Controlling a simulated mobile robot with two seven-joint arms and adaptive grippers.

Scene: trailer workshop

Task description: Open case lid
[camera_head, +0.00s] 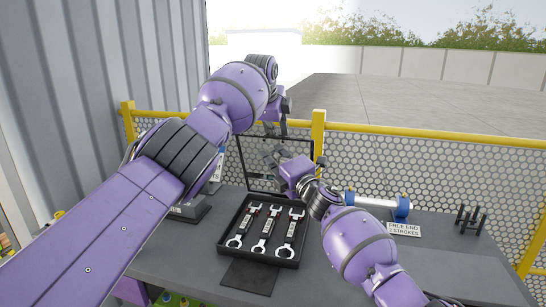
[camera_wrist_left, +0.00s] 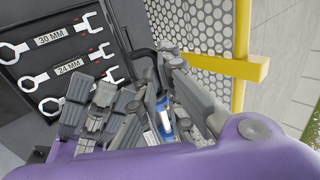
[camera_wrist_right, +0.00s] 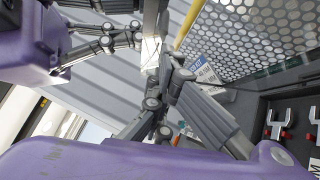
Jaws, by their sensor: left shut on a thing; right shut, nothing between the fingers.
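The black case (camera_head: 219,246) lies open on the bench with three wrenches (camera_head: 265,232) in it. Its lid, seen as a thin dark frame (camera_head: 312,155) with a see-through middle, stands roughly upright at the back. My left gripper (camera_head: 271,129) is at the lid's upper edge, shut on what appears to be the lid frame; its fingers also show in the left wrist view (camera_wrist_left: 160,75). The exact contact is hidden. My right gripper (camera_head: 270,156) is shut and empty, close to the lid and below the left one; its fingers show in the right wrist view (camera_wrist_right: 165,105).
A dark mat (camera_head: 250,277) lies in front of the case. A cylinder with blue ends (camera_head: 375,203), a lettered sign (camera_head: 404,229) and a black peg rack (camera_head: 470,219) stand at the right. A yellow-railed mesh fence (camera_head: 430,170) runs behind. The bench's right front is clear.

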